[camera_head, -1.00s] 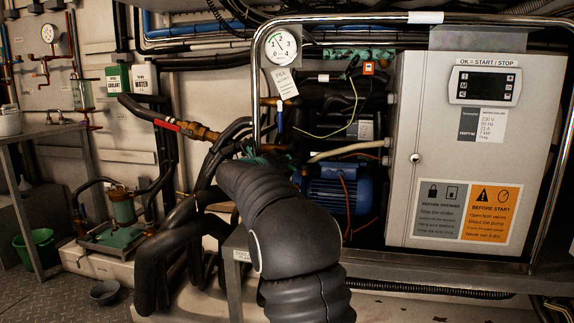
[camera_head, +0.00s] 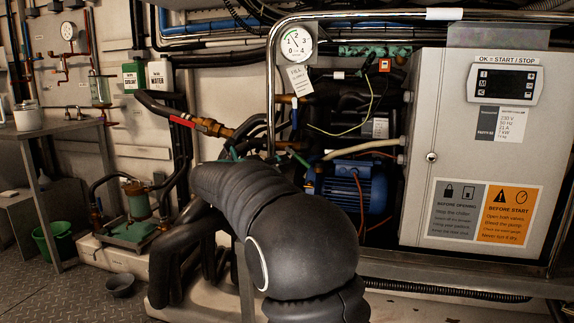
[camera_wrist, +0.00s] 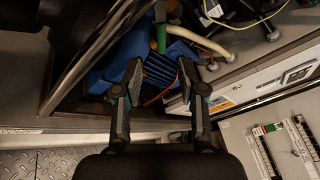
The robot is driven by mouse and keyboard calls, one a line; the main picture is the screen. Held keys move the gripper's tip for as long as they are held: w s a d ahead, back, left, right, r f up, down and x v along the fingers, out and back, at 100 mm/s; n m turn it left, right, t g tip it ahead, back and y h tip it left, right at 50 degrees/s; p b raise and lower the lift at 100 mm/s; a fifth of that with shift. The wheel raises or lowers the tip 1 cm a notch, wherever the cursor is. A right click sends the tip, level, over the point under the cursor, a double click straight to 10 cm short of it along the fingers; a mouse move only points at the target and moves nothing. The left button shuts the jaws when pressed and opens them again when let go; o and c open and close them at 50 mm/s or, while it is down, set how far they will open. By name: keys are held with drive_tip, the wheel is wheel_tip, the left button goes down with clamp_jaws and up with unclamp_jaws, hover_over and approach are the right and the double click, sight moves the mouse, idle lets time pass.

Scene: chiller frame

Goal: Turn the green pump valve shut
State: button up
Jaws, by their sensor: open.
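The green valve handle (camera_wrist: 160,37) shows in the wrist view as a narrow upright bar above the blue pump motor (camera_wrist: 165,62). My gripper (camera_wrist: 160,69) is open and empty, with its two fingertips apart. The handle lies beyond the gap between the fingertips, roughly in line with it, and neither finger visibly touches it. In the head view, a slanted green lever (camera_head: 299,159) that looks like this handle sits on the pipework just above the blue motor (camera_head: 352,187). My dark arm covers the area below and left of it, and my fingers are not clearly visible there.
A bent metal frame tube (camera_head: 271,90) stands close to the pump and shows at the left of the wrist view. The grey control cabinet (camera_head: 425,130) is on the right. Black hoses (camera_head: 180,245) and a pale hose (camera_head: 360,153) run near the pump.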

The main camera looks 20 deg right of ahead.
drive_tip(key=shift+s+a+r, duration=0.1)
drive_tip(key=shift+s+a, duration=0.15)
drive_tip(key=shift+a, duration=0.2)
